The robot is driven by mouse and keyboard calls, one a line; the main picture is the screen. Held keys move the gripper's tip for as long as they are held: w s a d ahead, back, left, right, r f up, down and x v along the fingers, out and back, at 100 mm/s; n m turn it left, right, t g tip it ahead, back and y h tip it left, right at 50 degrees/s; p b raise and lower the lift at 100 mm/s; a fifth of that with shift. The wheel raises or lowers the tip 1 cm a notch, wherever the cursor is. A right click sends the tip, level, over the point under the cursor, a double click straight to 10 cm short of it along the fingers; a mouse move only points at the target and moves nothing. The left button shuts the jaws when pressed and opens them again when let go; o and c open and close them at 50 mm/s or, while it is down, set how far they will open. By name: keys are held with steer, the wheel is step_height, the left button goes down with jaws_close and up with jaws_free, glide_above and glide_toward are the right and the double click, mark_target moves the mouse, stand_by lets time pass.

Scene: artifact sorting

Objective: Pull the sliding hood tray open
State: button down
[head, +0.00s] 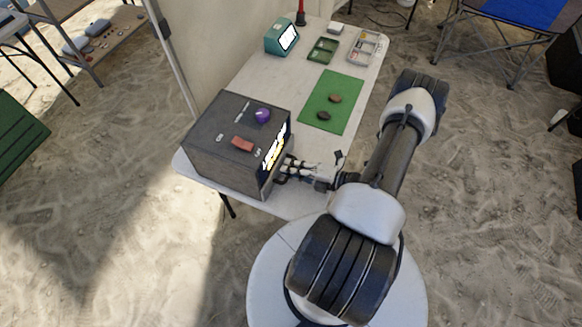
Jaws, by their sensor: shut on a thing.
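The grey box-shaped hood (213,135) stands on the near left end of the white table. Its right-hand face has a brightly lit opening (274,150). My gripper (284,170) reaches in from the right, low against that face, and is shut on the front of the sliding tray. The fingers hide the grip point, and the tray itself is too small and covered to make out. I see no clear gap between the tray front and the hood.
A purple round object (262,115) and a reddish block (242,144) lie on the hood's top. A green mat (346,92) with two brown pieces, a green tray (323,50), a grey compartment box (367,47) and a teal device (281,37) stand farther back.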

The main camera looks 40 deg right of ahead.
steer(key=f+v, duration=0.1)
steer(key=v, duration=0.3)
steer(key=b+v, duration=0.1)
steer(key=v, duration=0.3)
steer(key=f+v, duration=0.1)
steer(key=v, duration=0.3)
steer(key=shift+s+d+f+b, duration=0.25)
steer(key=shift+s+b, duration=0.15)
steer(key=shift+s, duration=0.05)
steer(key=shift+s+d, duration=0.1)
steer(key=shift+s, duration=0.25)
steer(key=c, duration=2)
jaws_free()
steer(key=v, duration=1.2)
